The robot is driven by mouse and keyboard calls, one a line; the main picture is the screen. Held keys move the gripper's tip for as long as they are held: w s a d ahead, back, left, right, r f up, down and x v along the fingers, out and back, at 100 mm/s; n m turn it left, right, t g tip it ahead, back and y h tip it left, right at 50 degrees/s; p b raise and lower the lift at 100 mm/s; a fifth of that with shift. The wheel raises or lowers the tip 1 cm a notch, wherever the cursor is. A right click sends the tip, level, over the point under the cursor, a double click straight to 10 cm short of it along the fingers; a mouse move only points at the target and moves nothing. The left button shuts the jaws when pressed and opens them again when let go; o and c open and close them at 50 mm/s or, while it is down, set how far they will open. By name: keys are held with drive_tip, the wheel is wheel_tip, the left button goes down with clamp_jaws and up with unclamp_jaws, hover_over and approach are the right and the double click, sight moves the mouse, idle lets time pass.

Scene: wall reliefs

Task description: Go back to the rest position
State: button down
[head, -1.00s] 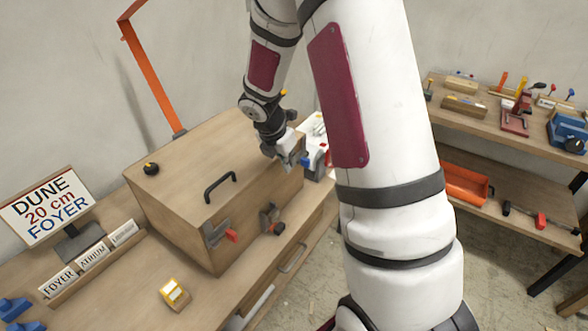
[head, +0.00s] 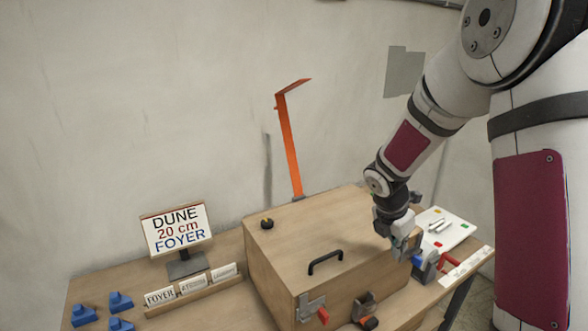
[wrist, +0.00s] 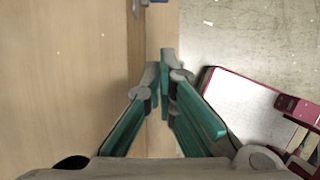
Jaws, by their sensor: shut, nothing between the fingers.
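My gripper (head: 401,250) is at the right end of the wooden box (head: 272,258), with my arm reaching down to it from the upper right. In the wrist view its green fingers (wrist: 163,72) meet at the tips with nothing between them. Below the fingers are a wooden surface on the left and speckled floor on the right. The box has a black handle (head: 325,262) and a black knob (head: 267,223) on top. Whether the fingertips touch the box cannot be told.
A tall orange bracket (head: 288,140) stands behind the box. A sign (head: 178,230), a card rack (head: 193,289) and blue blocks (head: 118,301) are at the left. Space above the box is clear.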

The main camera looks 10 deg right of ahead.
drive_tip(key=s+a+r+m+t+y, duration=0.1)
drive_tip(key=s+a+r+m, duration=0.3)
drive_tip(key=s+r+m, duration=0.3)
drive_tip(key=s+a+r+m, duration=0.4)
drive_tip(key=r, duration=0.4)
drive_tip(key=s+a+r+m+t+y, duration=0.1)
drive_tip(key=s+a+r+m, duration=0.1)
drive_tip(key=s+a+m, duration=0.2)
drive_tip(key=s+a+r+m+t+y, duration=0.1)
drive_tip(key=s+a+m, duration=0.3)
drive_tip(key=s, duration=0.6)
drive_tip(key=r+m+y, duration=0.1)
drive_tip(key=m, duration=0.1)
drive_tip(key=shift+r+m, duration=0.2)
drive_tip(key=shift+m, duration=0.2)
drive_tip(key=shift+s, duration=0.1)
